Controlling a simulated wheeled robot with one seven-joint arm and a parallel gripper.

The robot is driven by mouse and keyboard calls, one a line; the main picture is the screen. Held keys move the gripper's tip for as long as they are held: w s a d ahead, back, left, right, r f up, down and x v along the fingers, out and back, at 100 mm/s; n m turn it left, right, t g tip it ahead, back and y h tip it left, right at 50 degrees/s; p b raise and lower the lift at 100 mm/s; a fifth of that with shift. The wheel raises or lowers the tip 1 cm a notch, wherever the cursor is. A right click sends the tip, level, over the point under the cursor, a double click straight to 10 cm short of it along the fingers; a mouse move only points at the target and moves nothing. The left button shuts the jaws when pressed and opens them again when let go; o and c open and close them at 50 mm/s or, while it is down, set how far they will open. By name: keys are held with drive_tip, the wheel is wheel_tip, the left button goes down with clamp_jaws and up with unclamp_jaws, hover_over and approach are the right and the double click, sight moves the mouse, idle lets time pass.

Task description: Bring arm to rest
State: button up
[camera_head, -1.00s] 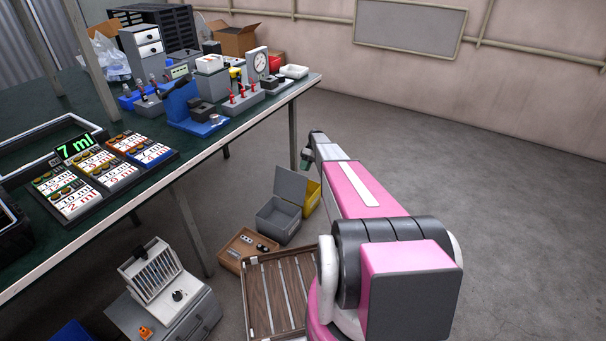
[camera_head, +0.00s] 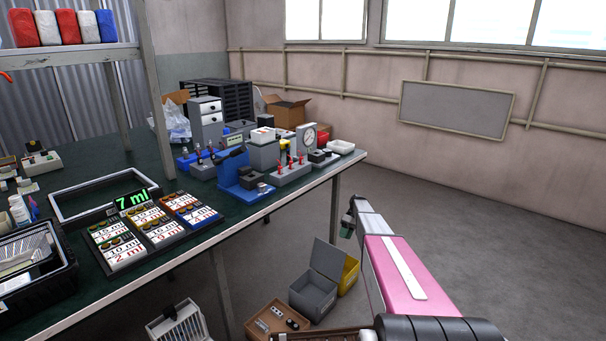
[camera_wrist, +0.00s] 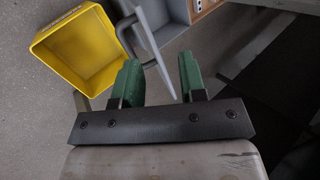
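My arm, pink and grey, extends forward at the lower right of the head view, clear of the table's right side. My gripper (camera_head: 347,228) is at its far end, small in that view. In the wrist view my gripper (camera_wrist: 157,82) shows two green fingers standing apart with a gap between them. Nothing is held between them. The grey lid of a bin on the floor shows behind the gap.
The green-topped table (camera_head: 215,227) fills the left, carrying instruments and number cards (camera_head: 160,228). On the floor below my gripper are a grey lidded bin (camera_head: 313,295), a yellow bin (camera_wrist: 78,48) and a brown tray (camera_head: 276,322). The floor at right is clear.

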drive_tip(key=s+a+r+m+t+h, duration=0.1)
drive_tip(key=s+a+r, duration=0.3)
drive_tip(key=s, duration=0.9)
drive_tip(key=s+a+r+m+t+h, duration=0.2)
drive_tip(key=s+a+r+m, duration=0.2)
drive_tip(key=s, duration=0.9)
drive_tip(key=s+a+r+m+t+h, duration=0.2)
drive_tip(key=s+a+r, duration=0.2)
drive_tip(key=s+r, duration=0.4)
drive_tip(key=s, duration=0.5)
drive_tip(key=shift+a+m, duration=0.25)
drive_tip(key=shift+m, duration=0.05)
drive_tip(key=shift+r, duration=0.1)
